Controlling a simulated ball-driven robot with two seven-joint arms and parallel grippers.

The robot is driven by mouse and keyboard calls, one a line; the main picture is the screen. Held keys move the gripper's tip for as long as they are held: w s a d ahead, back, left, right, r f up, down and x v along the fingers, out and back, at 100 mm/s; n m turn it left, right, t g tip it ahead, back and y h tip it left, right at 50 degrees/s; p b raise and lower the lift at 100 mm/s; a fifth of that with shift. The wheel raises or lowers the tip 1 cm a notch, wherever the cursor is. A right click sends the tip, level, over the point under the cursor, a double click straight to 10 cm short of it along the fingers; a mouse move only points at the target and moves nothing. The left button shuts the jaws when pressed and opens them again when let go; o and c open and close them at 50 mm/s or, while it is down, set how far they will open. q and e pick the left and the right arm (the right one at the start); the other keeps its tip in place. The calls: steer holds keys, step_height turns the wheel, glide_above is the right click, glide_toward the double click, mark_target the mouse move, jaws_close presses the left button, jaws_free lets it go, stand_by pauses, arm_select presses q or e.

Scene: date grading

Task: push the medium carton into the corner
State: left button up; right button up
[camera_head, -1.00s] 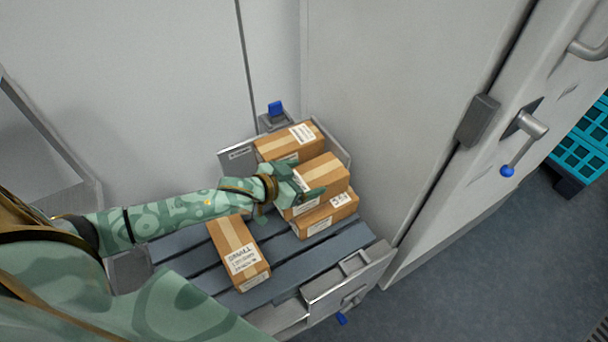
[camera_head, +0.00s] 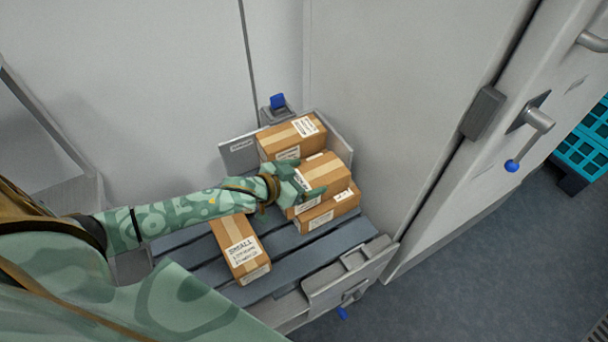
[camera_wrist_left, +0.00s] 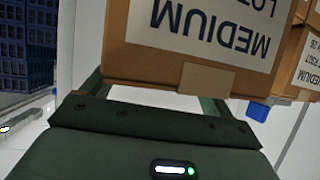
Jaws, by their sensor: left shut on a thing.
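The medium carton (camera_head: 325,170) is a brown box with tan tape, held between the fingers of my left gripper (camera_head: 302,180), which is shut on it. In the left wrist view the carton (camera_wrist_left: 180,65) fills the upper middle, its MEDIUM label upside down. It overlaps another carton (camera_head: 330,212) in the head view; whether it rests on that carton or is just above it I cannot tell. A further carton (camera_head: 292,138) stands behind, in the corner formed by low grey panels. My right gripper is not in view.
A carton labelled SMALL (camera_head: 238,240) lies on the blue-grey slatted deck (camera_head: 285,275), near my forearm. A grey panel with a latch (camera_head: 345,278) edges the front. Pale walls rise behind and to the right. Bare slats show around the small carton.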

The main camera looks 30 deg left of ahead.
arm_select(q)
steer(key=o, duration=1.7)
steer(key=shift+s, duration=0.1)
steer(key=p+v, duration=0.5)
steer(key=v, duration=1.1)
steer(key=shift+a+r+p, duration=0.1)
steer(key=shift+r+p, duration=0.1)
steer(key=shift+p, duration=0.2)
